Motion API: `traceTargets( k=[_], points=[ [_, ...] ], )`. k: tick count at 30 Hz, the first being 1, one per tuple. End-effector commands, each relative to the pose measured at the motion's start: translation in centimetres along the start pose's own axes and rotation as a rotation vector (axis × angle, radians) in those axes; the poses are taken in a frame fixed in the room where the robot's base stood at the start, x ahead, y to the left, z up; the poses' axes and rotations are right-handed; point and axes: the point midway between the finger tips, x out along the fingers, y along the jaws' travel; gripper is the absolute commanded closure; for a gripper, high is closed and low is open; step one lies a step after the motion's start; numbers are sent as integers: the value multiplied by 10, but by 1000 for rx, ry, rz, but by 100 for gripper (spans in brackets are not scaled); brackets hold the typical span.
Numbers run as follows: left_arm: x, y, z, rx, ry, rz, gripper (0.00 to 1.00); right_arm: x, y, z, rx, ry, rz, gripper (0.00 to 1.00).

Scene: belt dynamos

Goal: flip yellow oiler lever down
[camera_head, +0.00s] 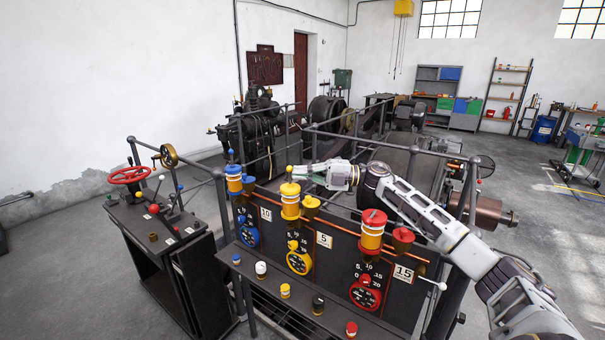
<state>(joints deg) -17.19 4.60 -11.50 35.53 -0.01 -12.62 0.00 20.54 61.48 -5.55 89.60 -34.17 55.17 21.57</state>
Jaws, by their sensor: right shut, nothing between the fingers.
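The yellow oiler (290,207) is a yellow and white cylinder on top of the dark panel, in its middle. A thin lever with a small yellow knob (289,170) stands upright at its top. My right gripper (302,174) reaches in from the right, shut and empty. Its fingertips are just right of the yellow lever, at about knob height; I cannot tell whether they touch it. My left gripper is out of view.
A blue oiler (234,179) stands left on the panel and a red oiler (372,232) stands right, below my arm. A yellow funnel cup (311,205) is close beside the yellow oiler. Railings and machines stand behind. A console with a red handwheel (129,175) is at left.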

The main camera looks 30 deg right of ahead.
Motion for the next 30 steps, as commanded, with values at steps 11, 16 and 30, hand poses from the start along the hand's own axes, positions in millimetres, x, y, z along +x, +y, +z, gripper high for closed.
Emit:
traceTargets(
  k=[11, 16, 30],
  points=[
    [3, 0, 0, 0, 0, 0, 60, 3, -1, -4, -133, 1, -94, 100],
    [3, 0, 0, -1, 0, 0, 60, 6, -3, -9, -252, 2, -177, 100],
    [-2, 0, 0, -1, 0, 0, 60, 15, -14, -23, -587, 3, -411, 100]
  ],
)
